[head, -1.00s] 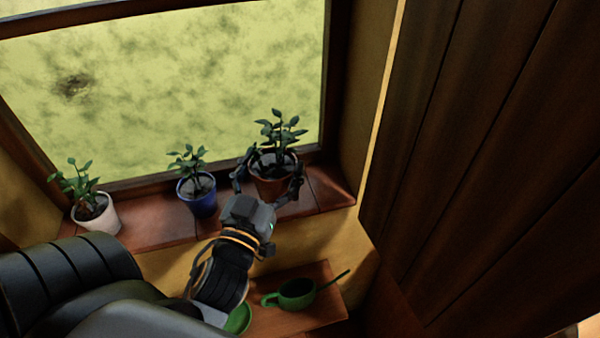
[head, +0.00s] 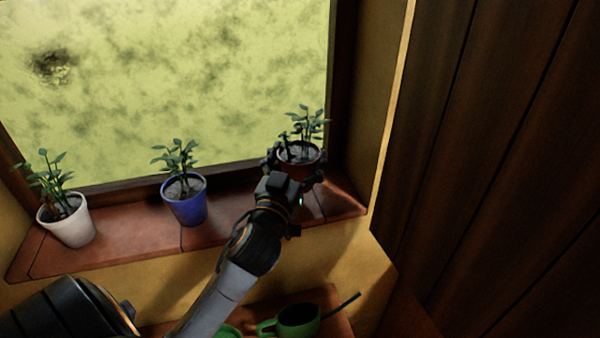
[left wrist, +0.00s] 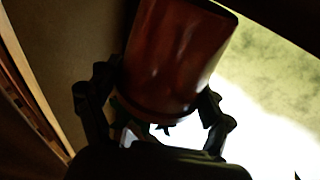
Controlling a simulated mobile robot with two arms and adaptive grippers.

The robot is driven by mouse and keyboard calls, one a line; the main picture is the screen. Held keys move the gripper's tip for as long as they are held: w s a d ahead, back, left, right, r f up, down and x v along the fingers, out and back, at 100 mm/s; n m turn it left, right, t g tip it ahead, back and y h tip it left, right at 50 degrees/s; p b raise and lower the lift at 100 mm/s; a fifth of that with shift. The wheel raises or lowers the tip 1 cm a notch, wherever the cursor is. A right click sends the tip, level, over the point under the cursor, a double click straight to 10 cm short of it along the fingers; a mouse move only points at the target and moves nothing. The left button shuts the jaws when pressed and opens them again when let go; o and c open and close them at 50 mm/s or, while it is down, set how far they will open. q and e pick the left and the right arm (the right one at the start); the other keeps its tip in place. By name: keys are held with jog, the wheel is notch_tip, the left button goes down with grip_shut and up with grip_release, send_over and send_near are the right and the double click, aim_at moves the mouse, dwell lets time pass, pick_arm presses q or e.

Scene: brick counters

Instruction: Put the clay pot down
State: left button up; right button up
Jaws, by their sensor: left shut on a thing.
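The clay pot (head: 300,158) is reddish brown and holds a leafy green plant (head: 305,124). It is at the right end of the window sill (head: 130,237) in the head view. My left gripper (head: 296,168) is shut on the clay pot, with a finger on each side of it. In the left wrist view the clay pot (left wrist: 178,55) fills the space between the fingers. The wrist and palm hide the pot's lower part in the head view, so I cannot tell whether its base touches the sill. My right gripper is not in view.
A blue pot (head: 186,207) with a plant stands mid-sill, and a white pot (head: 68,226) with a plant stands at the left. A green cup (head: 297,319) is on a lower brick surface. A dark wooden panel (head: 480,150) rises at the right.

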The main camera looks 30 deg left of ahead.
pick_arm(q)
jog(key=f, duration=0.3)
jog(key=shift+w+f, duration=0.2)
jog(key=shift+w, duration=0.15)
jog(key=shift+f, duration=0.25)
jog(key=shift+f, duration=0.1)
jog(key=o, duration=1.7)
jog(key=shift+s, duration=0.1)
